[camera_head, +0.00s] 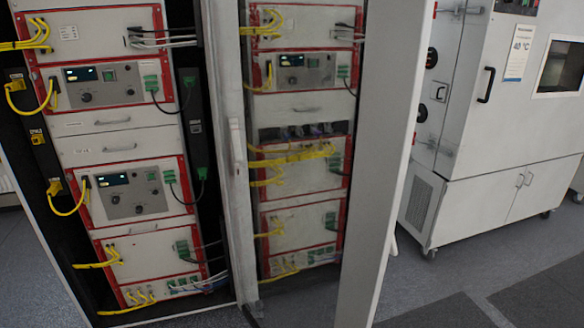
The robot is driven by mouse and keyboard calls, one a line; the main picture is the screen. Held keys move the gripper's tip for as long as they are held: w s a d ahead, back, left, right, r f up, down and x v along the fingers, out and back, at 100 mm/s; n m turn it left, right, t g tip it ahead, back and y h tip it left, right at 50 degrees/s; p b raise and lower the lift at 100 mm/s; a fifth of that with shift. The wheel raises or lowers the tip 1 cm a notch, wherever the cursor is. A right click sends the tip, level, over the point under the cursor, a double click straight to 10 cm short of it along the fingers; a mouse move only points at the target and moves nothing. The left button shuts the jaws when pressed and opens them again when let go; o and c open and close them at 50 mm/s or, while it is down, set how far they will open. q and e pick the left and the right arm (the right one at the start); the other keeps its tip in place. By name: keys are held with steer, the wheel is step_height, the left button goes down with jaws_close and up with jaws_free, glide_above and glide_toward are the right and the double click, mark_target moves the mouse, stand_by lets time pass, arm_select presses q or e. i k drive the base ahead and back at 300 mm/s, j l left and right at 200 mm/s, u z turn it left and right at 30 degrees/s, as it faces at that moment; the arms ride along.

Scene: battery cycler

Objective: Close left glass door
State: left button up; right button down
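The cabinet's left bay (118,150) is uncovered, with its rack units and cables showing directly and no glass across it. A glass panel (300,112) stands in front of the right bay, whose units show through it. Its pale left upright (222,70) carries a vertical handle (237,145). A wide grey upright (390,120) borders the panel on the right. I cannot make out a separate left glass door swung open; it may be outside the view. Neither of my grippers is in view.
A white chamber on castors (480,130) stands to the right, with a black handle and a window. Grey floor (445,285) is free in front of it. Yellow cables (75,205) hang out at the left bay's left side.

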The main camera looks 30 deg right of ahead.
mark_target(397, 38)
steer(key=l+u, duration=0.1)
steer(key=l, duration=0.45)
steer(key=k+l+u, duration=0.1)
steer(key=l, duration=0.4)
steer(key=k+l, duration=0.1)
steer(key=l, duration=0.4)
steer(key=l+u, duration=0.15)
steer(key=l, duration=0.4)
steer(key=k+l+u, duration=0.1)
steer(key=l, duration=0.65)
steer(key=i+j+u, duration=0.15)
steer(key=j, duration=0.35)
steer(key=k, duration=0.05)
